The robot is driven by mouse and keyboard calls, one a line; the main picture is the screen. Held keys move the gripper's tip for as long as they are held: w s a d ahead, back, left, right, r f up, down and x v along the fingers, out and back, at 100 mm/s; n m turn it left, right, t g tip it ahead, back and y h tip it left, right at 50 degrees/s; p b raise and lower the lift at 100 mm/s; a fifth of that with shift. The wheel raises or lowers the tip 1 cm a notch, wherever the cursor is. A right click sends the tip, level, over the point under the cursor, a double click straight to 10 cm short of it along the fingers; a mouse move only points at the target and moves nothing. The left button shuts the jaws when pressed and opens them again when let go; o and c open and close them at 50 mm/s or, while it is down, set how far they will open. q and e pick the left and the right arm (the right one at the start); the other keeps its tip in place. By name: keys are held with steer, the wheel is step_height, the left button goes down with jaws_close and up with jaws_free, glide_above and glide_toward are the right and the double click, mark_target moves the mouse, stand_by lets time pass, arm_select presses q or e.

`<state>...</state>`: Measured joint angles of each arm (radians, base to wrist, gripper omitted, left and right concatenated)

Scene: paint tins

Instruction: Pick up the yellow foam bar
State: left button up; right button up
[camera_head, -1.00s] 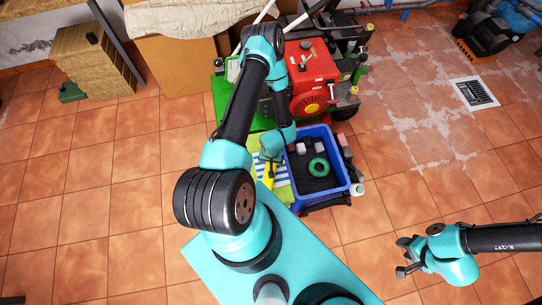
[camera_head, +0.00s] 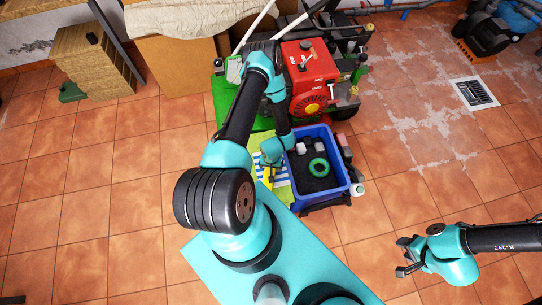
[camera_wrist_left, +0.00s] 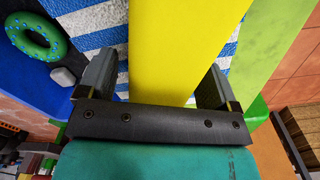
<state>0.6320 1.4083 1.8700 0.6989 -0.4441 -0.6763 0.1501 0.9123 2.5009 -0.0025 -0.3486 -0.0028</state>
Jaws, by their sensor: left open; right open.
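The yellow foam bar (camera_head: 272,174) lies on a blue-and-white striped cloth (camera_head: 283,172) left of the blue crate, mostly hidden under my left gripper (camera_head: 268,165) in the head view. In the left wrist view the bar (camera_wrist_left: 185,45) fills the middle and runs between the two fingers of my left gripper (camera_wrist_left: 158,75). Those fingers are open, one on each side of the bar, with visible gaps to it. My right gripper (camera_head: 404,257) is open and empty over the tiled floor at the lower right.
A blue crate (camera_head: 349,168) with a dark inside holds a green ring (camera_head: 319,168) and small pale pieces. A red machine (camera_head: 308,65) stands behind it. A light green surface (camera_wrist_left: 268,35) lies beside the cloth. The floor around my right gripper is clear.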

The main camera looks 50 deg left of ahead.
arm_select(q)
steer(key=shift+c, duration=0.5)
steer(key=c, duration=1)
steer(key=shift+r, duration=0.1)
step_height(320, 180, up, 28)
steer(key=shift+f, duration=0.1)
stand_by(1.0)
steer(key=w+d+m, duration=0.2)
steer(key=w+d, duration=0.3)
steer(key=w, duration=0.4)
steer(key=w+d+m, duration=0.2)
steer(key=w+d, duration=0.3)
steer(key=w, duration=0.5)
steer(key=w+d+m, duration=0.3)
steer(key=w+d, duration=0.2)
steer(key=w, duration=0.4)
steer(key=shift+w+d+r, duration=0.25)
steer(key=shift+w+d, duration=0.1)
